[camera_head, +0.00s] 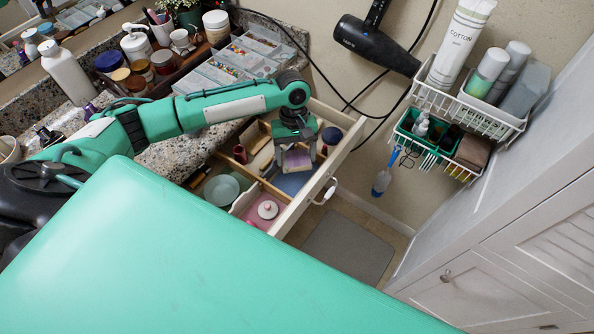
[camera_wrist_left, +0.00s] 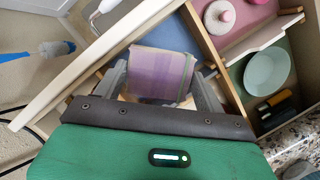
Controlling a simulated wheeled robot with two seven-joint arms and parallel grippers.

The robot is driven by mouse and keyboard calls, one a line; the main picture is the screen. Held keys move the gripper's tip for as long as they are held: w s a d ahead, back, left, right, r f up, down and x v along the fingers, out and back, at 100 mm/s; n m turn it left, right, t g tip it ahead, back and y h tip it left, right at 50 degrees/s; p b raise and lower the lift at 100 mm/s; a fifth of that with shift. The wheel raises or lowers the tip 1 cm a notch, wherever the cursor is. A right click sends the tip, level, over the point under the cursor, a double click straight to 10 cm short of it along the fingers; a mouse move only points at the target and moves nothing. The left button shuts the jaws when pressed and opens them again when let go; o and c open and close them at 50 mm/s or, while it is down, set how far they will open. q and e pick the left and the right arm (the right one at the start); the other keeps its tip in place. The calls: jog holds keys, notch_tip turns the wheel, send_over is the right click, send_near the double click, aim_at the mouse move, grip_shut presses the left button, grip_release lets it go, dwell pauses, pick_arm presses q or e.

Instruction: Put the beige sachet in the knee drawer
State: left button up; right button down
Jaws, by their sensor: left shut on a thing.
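The sachet (camera_wrist_left: 160,75), beige at one edge with a lilac and purple check, is held between the two fingers of my left gripper (camera_wrist_left: 165,88). In the head view, the left gripper (camera_head: 297,150) points down at the open drawer, and the sachet (camera_head: 297,160) shows pale lilac between its fingers. The white-fronted drawer (camera_head: 318,184) is pulled out under the counter and also shows in the wrist view (camera_wrist_left: 82,73). The sachet is over the drawer's blue-lined section; I cannot tell whether it touches the bottom. My right gripper is out of view.
The drawer has wooden dividers, a pale teal dish (camera_head: 222,189), a pink-and-white lidded pot (camera_head: 267,210), a small dark red bottle (camera_head: 240,154) and a blue-lidded jar (camera_head: 331,137). A hair dryer (camera_head: 375,45) and wire baskets (camera_head: 470,110) hang right. A floor mat (camera_head: 348,247) lies below.

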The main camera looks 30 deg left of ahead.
pick_arm(q)
send_over(296, 180)
jog(key=f, duration=0.3)
jog(key=w+f, duration=0.1)
jog(key=shift+a+f, duration=0.15)
jog(key=shift+a, duration=0.15)
jog(key=x, duration=0.3)
jog(key=shift+w+a+f+b, duration=0.2)
jog(key=shift+f+b, duration=0.05)
jog(key=shift+b, duration=0.05)
jog(key=shift+f, duration=0.25)
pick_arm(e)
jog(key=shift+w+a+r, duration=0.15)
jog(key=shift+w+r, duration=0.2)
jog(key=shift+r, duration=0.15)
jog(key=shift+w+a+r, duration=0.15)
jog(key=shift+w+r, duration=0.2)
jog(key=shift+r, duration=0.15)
pick_arm(q)
jog(key=o, duration=0.6)
jog(key=shift+f, duration=0.1)
jog(key=shift+o, duration=0.4)
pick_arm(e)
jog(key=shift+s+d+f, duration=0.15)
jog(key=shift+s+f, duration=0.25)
